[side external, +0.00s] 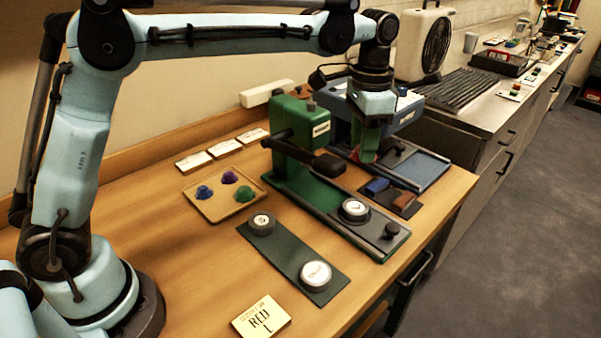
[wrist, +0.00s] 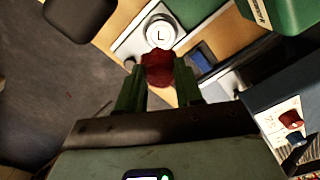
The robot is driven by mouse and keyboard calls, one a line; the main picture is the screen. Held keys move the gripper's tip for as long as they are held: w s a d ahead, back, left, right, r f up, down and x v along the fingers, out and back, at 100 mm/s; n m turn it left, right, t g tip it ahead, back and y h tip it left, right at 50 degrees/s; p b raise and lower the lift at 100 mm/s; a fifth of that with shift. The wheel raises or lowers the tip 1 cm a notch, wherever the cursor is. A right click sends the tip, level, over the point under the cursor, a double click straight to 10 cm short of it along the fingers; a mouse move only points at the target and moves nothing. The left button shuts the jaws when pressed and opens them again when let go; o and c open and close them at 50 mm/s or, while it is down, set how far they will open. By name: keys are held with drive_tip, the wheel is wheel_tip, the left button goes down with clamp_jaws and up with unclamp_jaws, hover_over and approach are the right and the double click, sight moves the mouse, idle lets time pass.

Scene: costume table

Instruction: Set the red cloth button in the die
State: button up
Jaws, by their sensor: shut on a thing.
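My gripper (side external: 364,152) is shut on the red cloth button (wrist: 158,68), which sits between its green fingertips in the wrist view. In the side view the gripper hangs behind the green press (side external: 300,130), in front of the blue press, and only a sliver of red shows there. A white round die marked L (side external: 355,209) sits on the green press's dark slide, apart from the gripper. The L die also shows in the wrist view (wrist: 160,32), just beyond the button. A card (side external: 262,317) reads RED L.
A tan tray (side external: 222,210) holds purple, blue and green buttons. A dark mat (side external: 285,250) carries two round pieces. The blue press (side external: 405,112) stands close behind my gripper. A blue block (side external: 376,186) and a brown block (side external: 404,200) lie on a dark pad.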

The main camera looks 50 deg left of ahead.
approach(354, 208)
drive_tip(key=shift+w+f, duration=0.1)
drive_tip(key=shift+f, duration=2.65)
drive_tip(key=shift+f, duration=0.45)
drive_tip(key=o, duration=0.7)
drive_tip(key=shift+o, duration=0.2)
drive_tip(key=shift+r, duration=5.5)
